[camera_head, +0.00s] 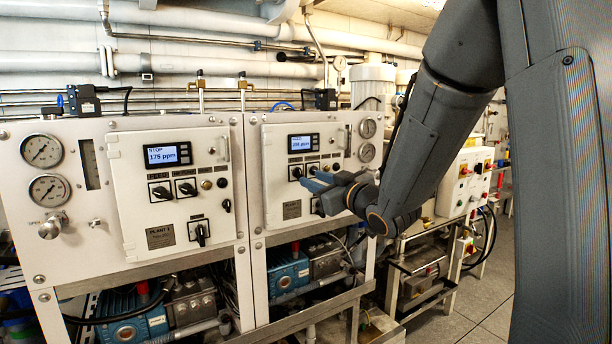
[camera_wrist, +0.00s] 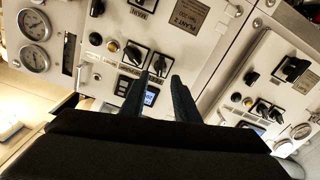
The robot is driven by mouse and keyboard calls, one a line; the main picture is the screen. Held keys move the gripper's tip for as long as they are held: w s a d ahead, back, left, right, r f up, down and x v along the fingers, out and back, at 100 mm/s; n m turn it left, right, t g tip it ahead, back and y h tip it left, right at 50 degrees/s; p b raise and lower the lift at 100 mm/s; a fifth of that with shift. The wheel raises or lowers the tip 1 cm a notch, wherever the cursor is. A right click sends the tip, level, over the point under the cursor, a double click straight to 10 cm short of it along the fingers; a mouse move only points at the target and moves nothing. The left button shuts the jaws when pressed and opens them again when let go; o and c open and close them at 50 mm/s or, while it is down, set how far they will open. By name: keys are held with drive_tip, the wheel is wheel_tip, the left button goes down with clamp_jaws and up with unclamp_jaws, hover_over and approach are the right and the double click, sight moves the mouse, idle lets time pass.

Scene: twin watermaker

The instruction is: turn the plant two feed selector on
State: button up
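The plant two panel (camera_head: 278,190) is the right white cabinet in the head view, with a small lit display (camera_head: 303,143). In the wrist view it appears upside down, with its "PLANT 2" plate (camera_wrist: 186,16) at the top. Two black selectors sit side by side under the display. The feed selector (camera_wrist: 160,64) is the right one in the wrist view; its exact knob angle is unclear. My gripper (camera_wrist: 161,79) is open, its two fingers apart and pointing at the feed selector. The knob shows between the fingertips; contact cannot be told. My gripper (camera_head: 314,181) partly covers the panel in the head view.
The similar plant one panel (camera_head: 180,190) stands at left, showing 175 ppm. Another black selector (camera_wrist: 138,6) is on the plant two panel. Gauges (camera_head: 367,140) sit right of it. Blue pumps (camera_head: 288,273) are below. A control box (camera_head: 466,182) stands farther right.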

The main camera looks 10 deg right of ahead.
sight(301, 174)
drive_tip(key=shift+p+x, duration=0.7)
drive_tip(key=shift+x, duration=2.1)
drive_tip(key=shift+c, duration=0.3)
clamp_jaws()
